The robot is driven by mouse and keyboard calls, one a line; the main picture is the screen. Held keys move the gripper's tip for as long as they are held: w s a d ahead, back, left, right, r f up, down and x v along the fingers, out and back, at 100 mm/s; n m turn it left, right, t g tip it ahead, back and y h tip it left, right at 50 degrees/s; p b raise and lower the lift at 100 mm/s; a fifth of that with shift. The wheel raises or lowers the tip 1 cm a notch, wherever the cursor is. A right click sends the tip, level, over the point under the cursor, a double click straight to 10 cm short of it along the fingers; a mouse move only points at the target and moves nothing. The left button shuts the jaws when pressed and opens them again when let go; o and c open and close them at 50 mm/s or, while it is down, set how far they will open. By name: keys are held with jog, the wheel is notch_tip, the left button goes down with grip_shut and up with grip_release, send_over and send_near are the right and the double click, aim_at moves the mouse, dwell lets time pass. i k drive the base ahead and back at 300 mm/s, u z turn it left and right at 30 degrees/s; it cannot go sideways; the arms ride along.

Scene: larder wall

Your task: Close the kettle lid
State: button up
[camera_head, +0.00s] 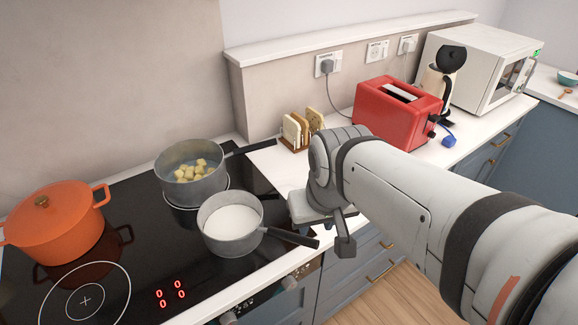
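The kettle (430,82) stands at the back of the counter, between the red toaster and the microwave. It has a cream body and a black handle on its right. Its round black lid (452,58) is raised and stands tilted up above the body. My gripper (345,243) is low over the counter's front edge, right of the hob, well apart from the kettle. One dark finger shows; the rest is hidden by my arm, so its opening cannot be told.
A red toaster (397,112) stands left of and in front of the kettle, with a white microwave (478,62) to the right. A toast rack (296,143) is by the wall. A milk pan (230,240), potato pot (190,187) and orange pot (58,235) stand on the hob.

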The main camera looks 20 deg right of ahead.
aim_at(449, 59)
jog(key=z, duration=1.25)
jog(key=k, duration=0.45)
jog(key=z, duration=0.75)
jog(key=i, duration=1)
jog(key=z, duration=0.25)
